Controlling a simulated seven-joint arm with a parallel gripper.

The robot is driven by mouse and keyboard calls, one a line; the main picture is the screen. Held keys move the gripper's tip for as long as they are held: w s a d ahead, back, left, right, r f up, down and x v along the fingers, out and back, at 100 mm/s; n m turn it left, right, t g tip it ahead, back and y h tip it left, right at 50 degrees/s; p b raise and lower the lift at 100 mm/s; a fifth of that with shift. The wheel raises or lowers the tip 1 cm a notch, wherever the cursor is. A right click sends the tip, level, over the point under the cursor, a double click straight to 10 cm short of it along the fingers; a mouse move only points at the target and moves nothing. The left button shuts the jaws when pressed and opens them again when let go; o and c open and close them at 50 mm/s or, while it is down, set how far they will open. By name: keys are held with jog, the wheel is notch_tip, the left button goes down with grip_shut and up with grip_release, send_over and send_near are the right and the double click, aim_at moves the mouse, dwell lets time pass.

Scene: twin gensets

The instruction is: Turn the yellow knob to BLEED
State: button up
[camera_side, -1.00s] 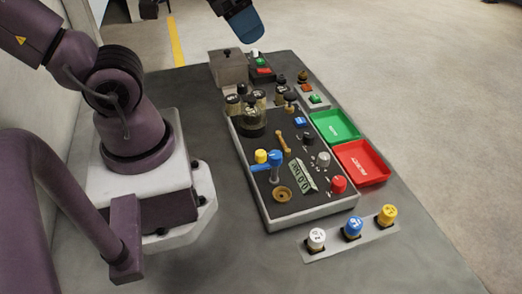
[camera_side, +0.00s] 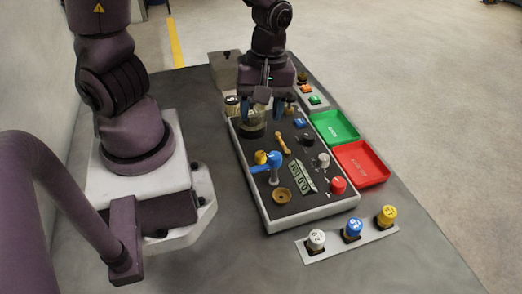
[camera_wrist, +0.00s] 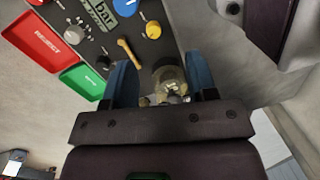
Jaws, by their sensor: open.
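A small yellow knob (camera_side: 261,157) stands on the dark panel (camera_side: 305,203), left of a blue T-shaped handle (camera_side: 273,163). In the wrist view the yellow knob (camera_wrist: 153,30) shows beyond my fingers, near the top. Its pointer direction and any BLEED marking are too small to read. My gripper (camera_side: 263,110) points down over the far part of the panel, with its blue fingers spread. It is apart from the yellow knob, farther back. In the wrist view a round glass sight bowl (camera_wrist: 168,77) shows between the fingers; I cannot tell whether they touch it.
The panel also holds a brass lever (camera_side: 282,144), a gauge display (camera_side: 301,176) and a red knob (camera_side: 338,185). Green (camera_side: 335,126) and red (camera_side: 361,164) trays lie to the right. A strip (camera_side: 335,242) with white, blue and yellow caps lies in front. Bare table surrounds it.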

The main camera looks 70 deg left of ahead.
aim_at(261, 154)
jog(key=f+n, duration=0.2)
jog(key=f, duration=0.2)
jog(key=a+f+n, duration=0.1)
jog(key=f+n, duration=0.2)
jog(key=f, duration=0.2)
jog(key=f+n, duration=0.3)
jog(key=f, duration=0.1)
jog(key=shift+w+a+f+t, duration=0.15)
jog(key=shift+w+a+t, duration=0.15)
jog(key=shift+a+t, duration=0.1)
jog(key=shift+c, duration=0.4)
jog(key=c, duration=0.8)
jog(key=shift+c, duration=0.2)
